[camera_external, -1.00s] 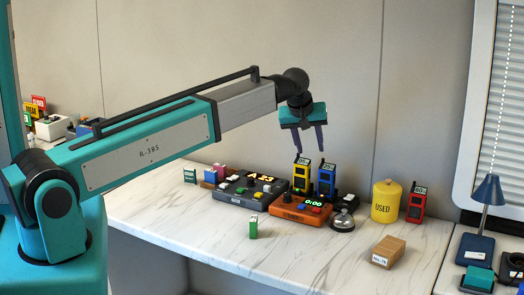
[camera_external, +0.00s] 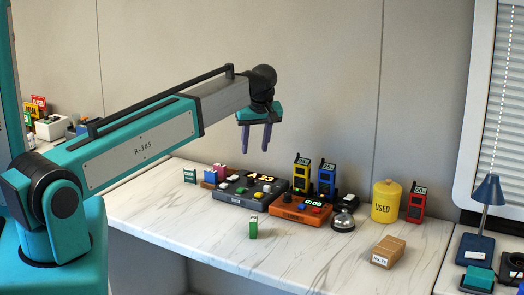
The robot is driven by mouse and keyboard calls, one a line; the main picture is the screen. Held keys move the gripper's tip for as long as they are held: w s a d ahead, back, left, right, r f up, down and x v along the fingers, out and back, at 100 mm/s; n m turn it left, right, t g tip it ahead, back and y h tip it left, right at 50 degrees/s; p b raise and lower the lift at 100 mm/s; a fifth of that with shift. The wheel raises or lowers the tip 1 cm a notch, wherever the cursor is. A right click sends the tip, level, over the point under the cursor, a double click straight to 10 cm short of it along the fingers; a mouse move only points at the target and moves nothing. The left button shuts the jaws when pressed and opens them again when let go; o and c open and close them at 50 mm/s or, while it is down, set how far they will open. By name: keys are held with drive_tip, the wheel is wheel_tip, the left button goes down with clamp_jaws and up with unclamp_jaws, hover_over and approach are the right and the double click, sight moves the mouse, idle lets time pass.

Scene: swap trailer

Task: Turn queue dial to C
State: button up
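I cannot make out which part is the queue dial, nor any letter C, at this size. My gripper (camera_external: 256,150) hangs in the air above the console, pointing down. Its two purple fingers are apart with nothing between them. It touches nothing.
An orange timer box (camera_external: 302,208) stands right of the console, with yellow (camera_external: 301,176) and blue (camera_external: 326,180) handsets behind.

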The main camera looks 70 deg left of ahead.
sight(251, 178)
drive_tip(key=shift+a+f, duration=0.1)
drive_tip(key=shift+p+x, duration=1.95)
drive_tip(key=shift+x, duration=4.8)
clamp_jaws()
